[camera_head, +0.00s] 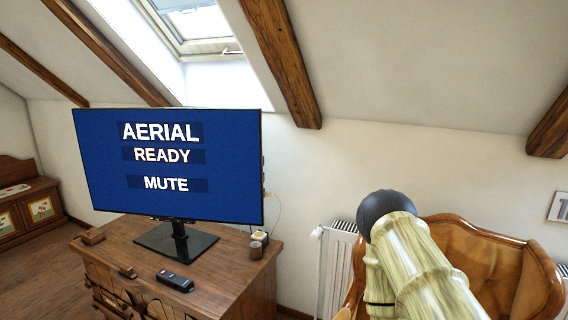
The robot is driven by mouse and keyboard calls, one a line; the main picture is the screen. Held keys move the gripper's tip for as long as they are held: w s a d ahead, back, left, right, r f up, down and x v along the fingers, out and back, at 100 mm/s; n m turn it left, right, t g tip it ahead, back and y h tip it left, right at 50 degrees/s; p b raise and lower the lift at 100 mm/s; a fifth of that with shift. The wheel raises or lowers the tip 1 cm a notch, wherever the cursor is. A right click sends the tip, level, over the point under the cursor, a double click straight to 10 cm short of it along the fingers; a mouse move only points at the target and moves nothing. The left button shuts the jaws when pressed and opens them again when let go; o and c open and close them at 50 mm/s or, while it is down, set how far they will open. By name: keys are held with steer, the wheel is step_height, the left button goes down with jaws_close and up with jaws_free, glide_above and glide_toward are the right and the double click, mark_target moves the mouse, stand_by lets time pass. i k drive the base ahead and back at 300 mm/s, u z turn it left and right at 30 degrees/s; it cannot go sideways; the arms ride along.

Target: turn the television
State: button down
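The television (108,194) stands upright on a low wooden cabinet (222,268), left of the picture's middle. Its screen is blue and shows the words AERIAL, READY and MUTE. The screen faces towards me, turned slightly. A short dark post joins it to a flat black stand base (200,244) on the cabinet top. My arm, pale and banded with a dark rounded cap, shows at the lower right, apart from the television. My gripper is not in view.
A black remote (174,281) lies near the cabinet's front edge. A radiator (335,265) and brown armchair (505,260) stand right. A wooden beam (280,60) slopes above.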

mark_target(200, 164)
steer(key=u, duration=2)
steer(key=i, duration=4.9)
steer(key=z, duration=1.85)
